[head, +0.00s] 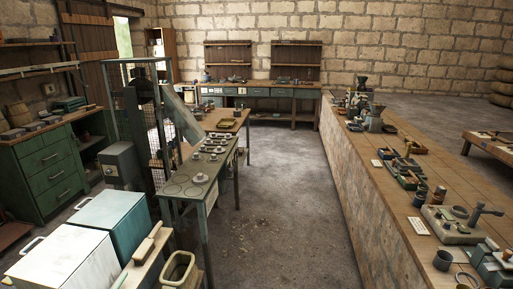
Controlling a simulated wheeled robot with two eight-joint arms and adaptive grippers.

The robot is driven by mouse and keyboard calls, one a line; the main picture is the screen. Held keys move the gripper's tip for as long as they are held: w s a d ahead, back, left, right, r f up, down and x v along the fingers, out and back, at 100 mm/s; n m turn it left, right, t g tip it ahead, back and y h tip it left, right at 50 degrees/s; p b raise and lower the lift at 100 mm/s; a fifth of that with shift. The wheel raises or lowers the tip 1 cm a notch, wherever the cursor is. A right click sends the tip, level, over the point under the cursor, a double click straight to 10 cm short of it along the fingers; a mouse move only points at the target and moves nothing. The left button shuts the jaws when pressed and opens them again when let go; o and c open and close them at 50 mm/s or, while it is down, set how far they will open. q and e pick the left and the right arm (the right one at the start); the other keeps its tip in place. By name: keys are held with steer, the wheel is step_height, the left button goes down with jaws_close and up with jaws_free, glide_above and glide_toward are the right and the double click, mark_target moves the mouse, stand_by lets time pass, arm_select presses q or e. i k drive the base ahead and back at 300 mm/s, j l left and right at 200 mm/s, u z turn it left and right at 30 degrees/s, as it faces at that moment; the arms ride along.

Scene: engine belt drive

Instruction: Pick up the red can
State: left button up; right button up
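A small reddish-brown can (438,195) stands upright on the long wooden counter (427,158) at the right. It may be the red can, but it is too small to be sure. A dark can (419,198) stands just left of it. Neither of my grippers shows in the head view.
A narrow green table (198,184) and bins (115,218) stand left. Open floor (285,200) lies between table and counter.

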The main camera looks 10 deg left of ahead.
mark_target(88, 139)
steer(key=i+j, duration=0.15)
steer(key=i, duration=1.4)
steer(key=i+j+u, duration=0.1)
steer(key=i, duration=4.6)
steer(key=i+u, duration=0.1)
steer(key=i, duration=1.5)
steer(key=i+l, duration=0.1)
steer(key=i, duration=1.45)
steer(key=i+j+u, duration=0.25)
steer(key=i+u, duration=0.6)
steer(key=i, duration=0.2)
steer(key=i+l+u, duration=0.1)
steer(key=i+u, duration=0.3)
steer(key=i+l+u, duration=0.4)
steer(key=i, duration=0.25)
steer(key=i+j+u, duration=0.2)
steer(key=i+u, duration=0.5)
steer(key=u, duration=0.15)
steer(key=i+u, duration=0.4)
steer(key=i+l+u, duration=0.2)
steer(key=i+u, duration=0.2)
steer(key=i+l+u, duration=0.25)
steer(key=u, duration=0.15)
steer(key=i+l+u, duration=0.2)
steer(key=i+u, duration=0.15)
steer(key=i+l+u, duration=0.4)
steer(key=j+u, duration=0.1)
steer(key=u, duration=1.3)
